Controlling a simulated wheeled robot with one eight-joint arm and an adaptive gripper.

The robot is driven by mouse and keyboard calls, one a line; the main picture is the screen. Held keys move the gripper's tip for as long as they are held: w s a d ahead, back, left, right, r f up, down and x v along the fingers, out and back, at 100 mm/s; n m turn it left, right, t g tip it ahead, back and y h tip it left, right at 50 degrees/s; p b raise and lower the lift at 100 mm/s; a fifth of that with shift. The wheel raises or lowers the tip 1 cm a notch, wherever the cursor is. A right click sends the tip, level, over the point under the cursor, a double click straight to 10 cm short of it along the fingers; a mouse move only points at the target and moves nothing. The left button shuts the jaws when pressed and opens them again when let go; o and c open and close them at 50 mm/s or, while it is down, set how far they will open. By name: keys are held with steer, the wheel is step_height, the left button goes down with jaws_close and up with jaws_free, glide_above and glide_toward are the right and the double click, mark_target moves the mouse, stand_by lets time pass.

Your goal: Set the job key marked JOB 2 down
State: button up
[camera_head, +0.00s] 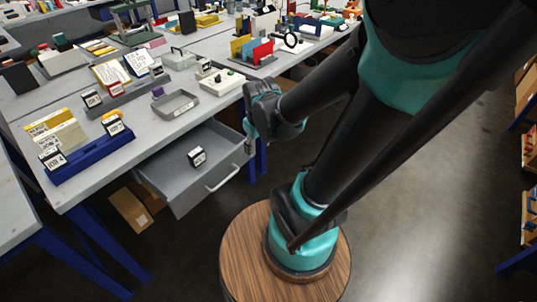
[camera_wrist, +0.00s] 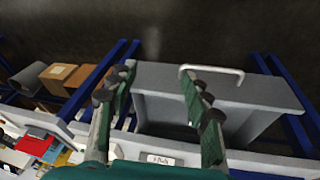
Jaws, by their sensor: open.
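A small black-and-white job key (camera_head: 197,156) lies in the open grey drawer (camera_head: 170,185), near the middle of its floor. Its marking is too small to read surely, so I cannot tell whether it is JOB 2. My gripper (camera_head: 248,138) is at the drawer's right side, to the right of the key and apart from it. In the wrist view my gripper (camera_wrist: 158,80) has its two fingers spread with nothing between them. The drawer (camera_wrist: 160,105) shows behind the fingers, and no key is visible there.
The drawer's handle (camera_head: 222,178) faces the floor side. A blue rack (camera_head: 92,158) with cards and job keys stands on the bench's left end. A grey tray (camera_head: 176,104) and a white device (camera_head: 221,82) stand behind the drawer. Cardboard boxes (camera_head: 130,208) lie below.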

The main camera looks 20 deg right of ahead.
steer(key=s+m, duration=0.1)
steer(key=s+d+f+m, duration=0.1)
steer(key=m, duration=0.1)
steer(key=s+d+m, duration=0.1)
steer(key=shift+s+d+f+t, duration=0.2)
steer(key=shift+s+d+t, duration=0.05)
steer(key=shift+s+t, duration=0.15)
steer(key=shift+c, duration=0.5)
stand_by(0.4)
